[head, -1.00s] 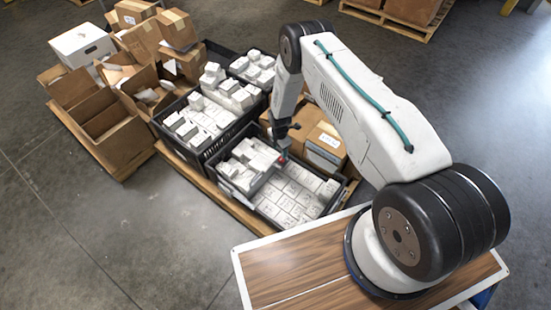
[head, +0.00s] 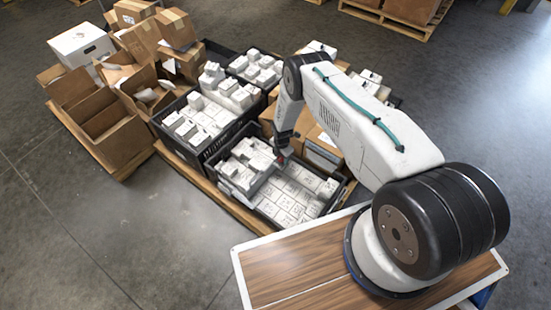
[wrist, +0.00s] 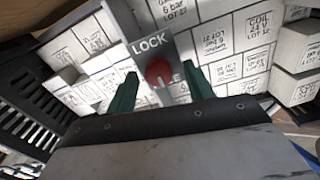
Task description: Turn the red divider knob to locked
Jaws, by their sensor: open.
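The red divider knob (wrist: 158,73) sits on a grey divider plate (wrist: 127,18) in the wrist view. The word LOCK stands above it in white letters, and a second label beside it is partly hidden, with only its end showing. I cannot tell clearly where the knob points. My gripper (wrist: 160,72) is open, with one green finger on each side of the knob; contact is not visible. In the head view my gripper (head: 283,148) is low over the front black crate (head: 258,211), and the knob (head: 281,159) is a small red spot below it.
The crate holds several white labelled cartons (head: 290,197), some stacked higher on the left. More black crates (head: 190,145) of cartons stand behind. Brown boxes (head: 110,130) fill the pallet's left side. Bare floor (head: 120,230) lies front left.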

